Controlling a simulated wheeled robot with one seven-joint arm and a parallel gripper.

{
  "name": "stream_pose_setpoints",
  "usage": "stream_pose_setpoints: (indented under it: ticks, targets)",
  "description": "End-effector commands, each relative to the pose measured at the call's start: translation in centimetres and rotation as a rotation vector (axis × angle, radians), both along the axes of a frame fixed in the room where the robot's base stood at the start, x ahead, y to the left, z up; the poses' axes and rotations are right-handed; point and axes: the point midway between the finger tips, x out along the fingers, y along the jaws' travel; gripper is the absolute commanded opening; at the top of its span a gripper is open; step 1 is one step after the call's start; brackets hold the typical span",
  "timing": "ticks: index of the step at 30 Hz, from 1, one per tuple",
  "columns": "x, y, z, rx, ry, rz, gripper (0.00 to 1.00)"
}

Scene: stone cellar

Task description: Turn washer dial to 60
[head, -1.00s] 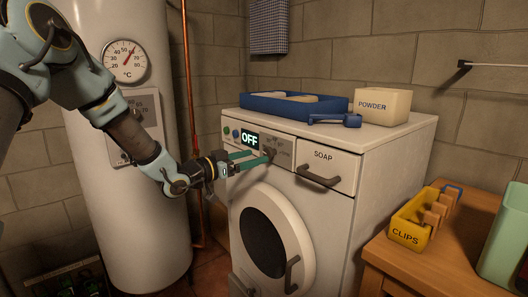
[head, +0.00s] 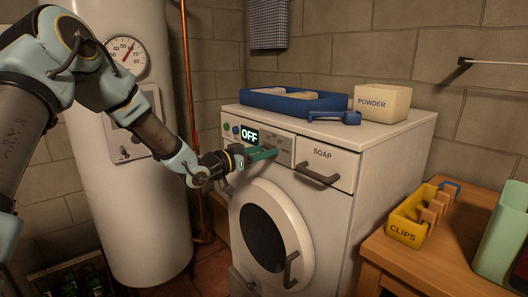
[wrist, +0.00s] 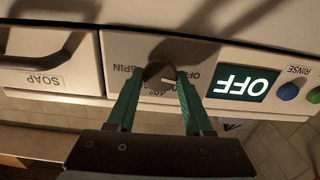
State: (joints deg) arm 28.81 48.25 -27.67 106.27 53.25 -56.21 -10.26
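The white washer (head: 330,215) stands in the middle of the head view. Its lit display (head: 250,136) reads OFF; it shows upside down in the wrist view (wrist: 243,83). The dark round dial (wrist: 157,70) sits between SPIN and OFF lettering, with a white mark facing the OFF side. My gripper (head: 268,153) is at the washer's control panel. In the wrist view its green fingertips (wrist: 160,76) stand on either side of the dial, very close to it. Whether they press on it is unclear. In the head view the gripper hides the dial.
A soap drawer (head: 327,168) with a protruding handle is right of the dial. A blue tray (head: 270,103), a blue scoop (head: 335,116) and a powder box (head: 382,103) stand on top. A yellow clips box (head: 404,229) sits on the wooden table (head: 420,258).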

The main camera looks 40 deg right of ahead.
Motion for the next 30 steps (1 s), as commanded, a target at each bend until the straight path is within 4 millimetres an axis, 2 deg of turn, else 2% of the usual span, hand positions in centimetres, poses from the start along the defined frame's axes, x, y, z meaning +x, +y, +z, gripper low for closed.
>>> stream_pose_setpoints:
  ticks: [1,12,13,22,30]
  targets:
    - [0.00,0.01,0.00,0.000,0.000,0.000,0.43]
    - [-0.01,0.02,0.00,0.000,0.000,0.000,0.02]
    - [-0.01,0.02,0.00,0.000,0.000,0.000,0.00]
    - [-0.02,0.02,-0.19,-0.002,-0.030,0.000,0.00]
    - [-0.07,0.02,-0.60,-0.011,-0.181,0.000,0.00]
